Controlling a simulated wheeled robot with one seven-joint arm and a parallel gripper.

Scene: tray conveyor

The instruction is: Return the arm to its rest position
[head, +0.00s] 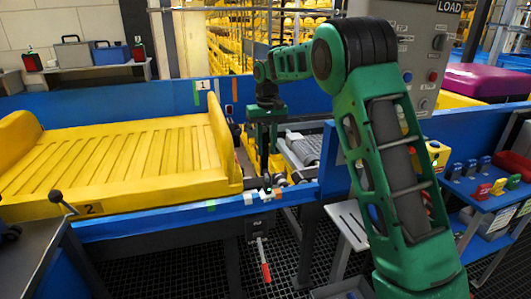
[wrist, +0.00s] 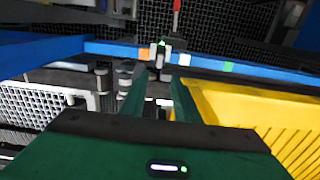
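My green arm reaches out from the lower right of the head view over the blue conveyor frame (head: 190,215). My gripper (head: 262,165) points down at the gap beside the yellow tray (head: 110,155). In the wrist view my gripper (wrist: 158,80) shows two green fingers with a gap between them, and nothing is held there. The yellow tray (wrist: 245,105) lies to the right of the fingers in that view. A small grey fitting (wrist: 157,52) on the blue rail shows beyond the fingertips; I cannot tell whether they touch anything.
A control box (head: 415,45) marked LOAD stands behind my arm. Grey rollers (head: 303,148) lie right of the gripper. A red-handled lever (head: 265,270) hangs below the rail. A blue shelf (head: 490,195) with small coloured items stands at the right. A lever (head: 62,203) rises at the left.

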